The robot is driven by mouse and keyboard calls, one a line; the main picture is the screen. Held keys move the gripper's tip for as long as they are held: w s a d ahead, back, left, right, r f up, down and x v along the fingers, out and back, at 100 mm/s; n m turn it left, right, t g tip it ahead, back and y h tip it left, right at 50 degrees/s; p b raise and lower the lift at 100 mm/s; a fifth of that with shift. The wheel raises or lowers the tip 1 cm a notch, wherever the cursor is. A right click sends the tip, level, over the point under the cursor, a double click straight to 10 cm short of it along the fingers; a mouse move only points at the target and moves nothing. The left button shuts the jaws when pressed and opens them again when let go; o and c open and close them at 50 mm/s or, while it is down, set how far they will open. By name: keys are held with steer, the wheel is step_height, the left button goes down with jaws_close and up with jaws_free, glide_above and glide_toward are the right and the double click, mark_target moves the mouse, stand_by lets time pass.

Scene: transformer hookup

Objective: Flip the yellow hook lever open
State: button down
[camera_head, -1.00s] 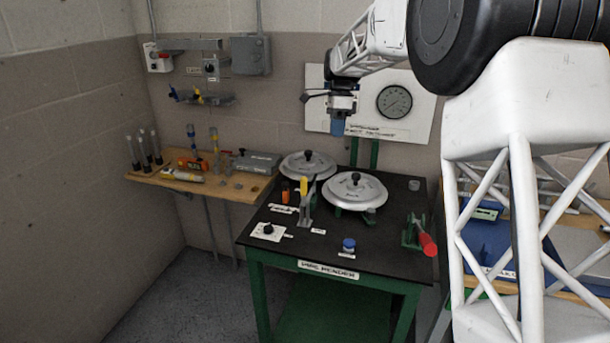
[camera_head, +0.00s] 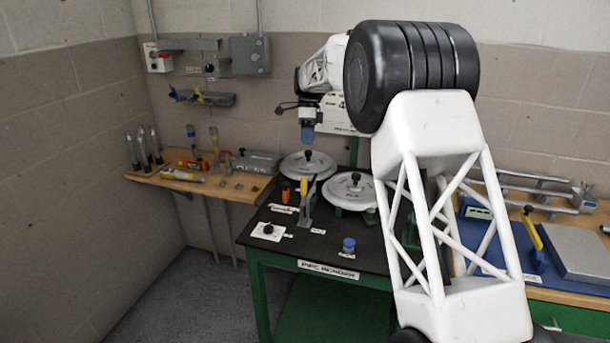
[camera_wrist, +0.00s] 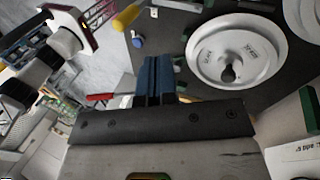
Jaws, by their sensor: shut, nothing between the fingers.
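A yellow-handled lever (camera_head: 304,190) stands roughly upright on a grey bracket on the black-topped table. A yellow handle also shows at the top of the wrist view (camera_wrist: 126,17). Another yellow-handled lever (camera_head: 531,232) leans on the blue panel of the right bench, and a small yellow handle (camera_head: 197,96) is on the grey wall rack. I cannot tell which is the hook lever. My gripper (camera_head: 307,135) has blue fingers, seen closed together in the wrist view (camera_wrist: 156,80). It hangs empty above the back of the table, apart from all of these levers.
Two white round lids (camera_head: 307,163) (camera_head: 350,190) with black knobs sit on the black table (camera_head: 275,222). A blue knob (camera_head: 348,243) is near its front. My arm blocks the table's right side. The left wooden shelf (camera_head: 222,190) holds bottles and tools. A grey slab (camera_head: 580,252) lies on the right bench.

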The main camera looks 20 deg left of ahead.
mark_target(304, 186)
stand_by(0.3)
steer(key=shift+s+d+f, duration=0.25)
steer(key=shift+s+f, duration=1)
steer(key=shift+f, duration=0.3)
steer(key=shift+s+d+f, duration=0.3)
steer(key=shift+s+f, duration=1)
steer(key=shift+f, duration=0.25)
steer(key=shift+s+d+f, duration=0.25)
steer(key=shift+s+f, duration=1)
steer(key=shift+f, duration=0.3)
